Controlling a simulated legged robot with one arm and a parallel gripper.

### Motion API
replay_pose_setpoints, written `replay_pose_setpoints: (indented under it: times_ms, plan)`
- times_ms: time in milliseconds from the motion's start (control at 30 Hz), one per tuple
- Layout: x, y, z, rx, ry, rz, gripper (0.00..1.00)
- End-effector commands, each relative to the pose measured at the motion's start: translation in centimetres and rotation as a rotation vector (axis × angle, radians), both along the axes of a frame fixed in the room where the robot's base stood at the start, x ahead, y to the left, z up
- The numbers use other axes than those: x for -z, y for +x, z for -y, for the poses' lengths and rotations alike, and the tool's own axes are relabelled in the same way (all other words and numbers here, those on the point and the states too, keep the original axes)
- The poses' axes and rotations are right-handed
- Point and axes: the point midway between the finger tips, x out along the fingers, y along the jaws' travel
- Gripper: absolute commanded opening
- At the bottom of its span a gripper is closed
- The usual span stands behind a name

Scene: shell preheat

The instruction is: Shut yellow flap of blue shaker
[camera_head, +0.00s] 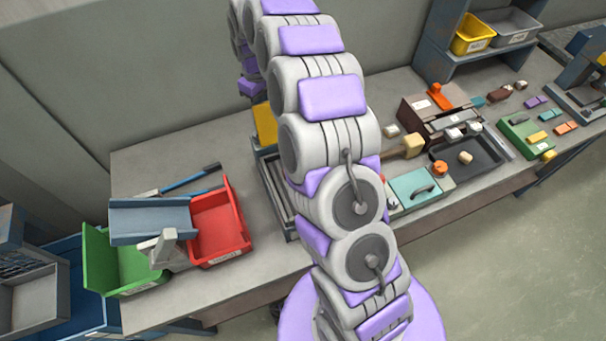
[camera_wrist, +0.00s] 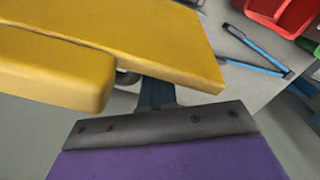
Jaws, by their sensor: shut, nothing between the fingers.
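The yellow flap (camera_head: 265,124) shows as a small raised piece left of my arm in the head view. It sits at the back of the blue shaker (camera_head: 264,152), whose front and right side are mostly hidden behind my arm. In the wrist view the yellow flap (camera_wrist: 150,40) is large and close, a tilted slab with a thick yellow block at left. My gripper (camera_wrist: 160,122) is shut and empty at the bottom, just below the flap; I cannot tell if they touch. My arm hides the fingertips in the head view.
Red (camera_head: 218,228) and green (camera_head: 115,262) bins stand left of the shaker. A blue pen-like tool (camera_head: 190,180) lies behind them on the bench. A dark tray (camera_head: 466,165), a teal box (camera_head: 422,188) and small parts crowd the right. Bare bench lies at the back left.

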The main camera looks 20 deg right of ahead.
Motion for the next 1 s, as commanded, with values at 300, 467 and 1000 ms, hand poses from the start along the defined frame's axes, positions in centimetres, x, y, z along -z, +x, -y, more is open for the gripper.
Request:
replay_pose_setpoints:
  times_ms: [300, 467, 1000]
  plan:
    - [0.0, -1.6, 0.1, 0.0, 0.0, 0.0, 0.0]
    - [0.0, -2.8, 0.1, 0.001, -0.001, -0.001, 0.0]
    - [0.1, -6.7, 0.0, 0.0, -0.001, -0.003, 0.0]
